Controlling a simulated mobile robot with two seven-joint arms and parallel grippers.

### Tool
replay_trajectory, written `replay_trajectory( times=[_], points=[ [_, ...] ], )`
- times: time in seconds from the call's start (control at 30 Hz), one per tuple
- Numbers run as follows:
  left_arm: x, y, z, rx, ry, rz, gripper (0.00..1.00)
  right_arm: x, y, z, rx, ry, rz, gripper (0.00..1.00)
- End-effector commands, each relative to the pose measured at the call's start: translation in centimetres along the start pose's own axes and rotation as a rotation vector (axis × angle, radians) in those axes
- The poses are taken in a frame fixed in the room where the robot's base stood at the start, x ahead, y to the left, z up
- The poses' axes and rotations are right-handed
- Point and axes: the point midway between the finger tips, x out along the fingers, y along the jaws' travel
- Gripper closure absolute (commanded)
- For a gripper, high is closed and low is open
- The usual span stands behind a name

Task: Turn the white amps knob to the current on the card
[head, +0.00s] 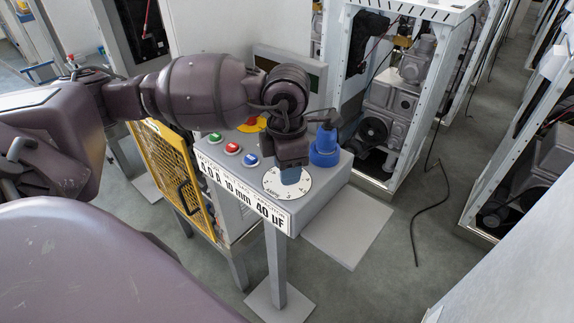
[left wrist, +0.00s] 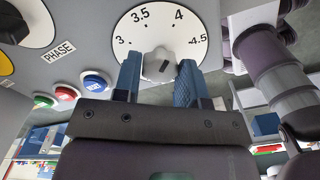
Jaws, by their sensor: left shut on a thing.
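The white amps knob (left wrist: 160,64) sits at the bottom of a white dial (left wrist: 150,28) marked 3, 3.5, 4 and 4.5 in the left wrist view. A short dark mark shows on the knob; which number it points at is hard to tell. My left gripper (left wrist: 158,74) has its two blue fingers on either side of the knob, shut on it. In the head view my left gripper (head: 290,172) comes down over the dial (head: 272,182) and hides the knob. The card (head: 245,198) on the panel's front edge appears to read 4.0 A, 10 mm, 40 µF. My right gripper is out of view.
Red (head: 233,148), green (head: 215,137) and blue (head: 251,160) buttons sit left of the dial. A yellow mesh guard (head: 172,172) is left of the panel. Open machine racks (head: 400,90) stand behind; a cable (head: 414,220) lies on the floor.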

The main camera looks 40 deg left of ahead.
Motion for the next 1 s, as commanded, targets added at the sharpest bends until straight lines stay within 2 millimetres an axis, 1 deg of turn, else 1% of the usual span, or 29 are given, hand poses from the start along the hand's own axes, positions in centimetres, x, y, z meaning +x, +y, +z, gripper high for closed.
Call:
replay_trajectory(
  times=[0.03,0.1,0.2,0.47,0.57,0.67,1.0],
  points=[
    [-0.1,0.0,0.0,0.000,-0.001,0.001,0.60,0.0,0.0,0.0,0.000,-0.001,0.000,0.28],
    [-0.1,0.0,0.0,0.000,-0.001,0.001,0.49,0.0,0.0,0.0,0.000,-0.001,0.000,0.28],
    [-0.1,0.0,0.0,0.000,-0.001,0.001,0.37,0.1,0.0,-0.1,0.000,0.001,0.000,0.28],
    [-0.1,0.0,0.0,0.001,-0.001,0.001,0.37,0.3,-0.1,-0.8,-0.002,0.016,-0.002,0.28],
    [-0.6,0.0,0.0,0.001,-0.002,0.001,0.37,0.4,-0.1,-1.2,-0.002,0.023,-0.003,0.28],
    [-1.8,0.1,0.1,0.001,-0.004,0.003,0.37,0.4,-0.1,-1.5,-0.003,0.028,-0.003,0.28],
    [-7.8,0.1,0.0,0.001,-0.004,0.004,0.37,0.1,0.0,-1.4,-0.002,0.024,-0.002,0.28]
  ],
)
